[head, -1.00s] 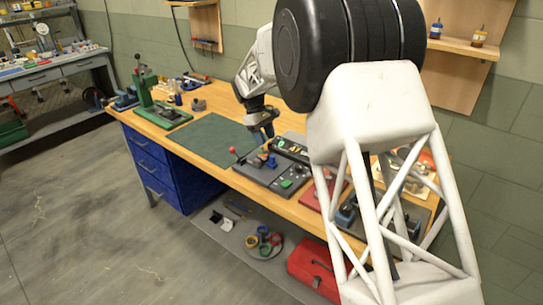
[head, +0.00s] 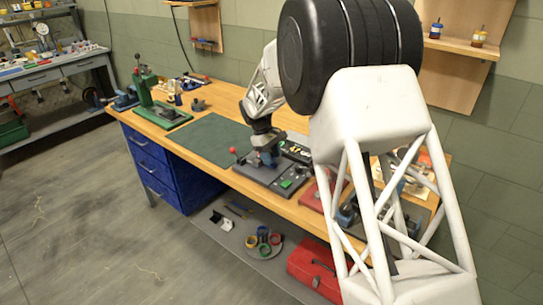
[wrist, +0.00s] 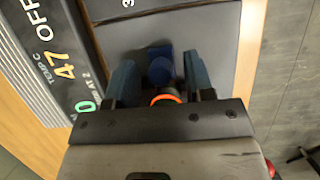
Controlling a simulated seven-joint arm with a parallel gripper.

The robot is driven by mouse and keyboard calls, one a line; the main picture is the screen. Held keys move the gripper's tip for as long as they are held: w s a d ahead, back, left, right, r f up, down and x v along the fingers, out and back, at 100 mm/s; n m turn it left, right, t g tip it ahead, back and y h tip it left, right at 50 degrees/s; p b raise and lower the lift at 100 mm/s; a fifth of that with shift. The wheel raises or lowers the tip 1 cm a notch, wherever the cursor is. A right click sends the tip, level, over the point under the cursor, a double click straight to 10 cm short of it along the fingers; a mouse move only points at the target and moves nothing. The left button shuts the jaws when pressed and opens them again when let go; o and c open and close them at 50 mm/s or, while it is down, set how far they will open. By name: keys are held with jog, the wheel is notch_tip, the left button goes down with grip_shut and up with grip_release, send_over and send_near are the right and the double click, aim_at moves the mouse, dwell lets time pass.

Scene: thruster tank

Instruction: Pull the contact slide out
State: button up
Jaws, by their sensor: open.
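A blue knob-like part with an orange ring (wrist: 162,72), which may be the contact slide, sits on a dark grey panel (wrist: 218,30) in the wrist view. My gripper (wrist: 160,62) is open, with one finger on each side of the blue part. A gap shows between the part and each finger, so it is not gripped. In the head view my gripper (head: 268,156) is low over the dark panel (head: 262,179) on the bench and hides the blue part.
A lit display panel (wrist: 62,65) reading "47" and "OFF" lies left in the wrist view. In the head view a red-knobbed lever (head: 233,151) and a green button (head: 286,184) are close to my gripper. A green mat (head: 212,140) to the left is clear.

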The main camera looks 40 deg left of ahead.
grip_shut()
dwell(0.3)
jog(key=shift+d, duration=1.3)
grip_release()
jog(key=shift+r, duration=0.15)
jog(key=shift+v, duration=3.8)
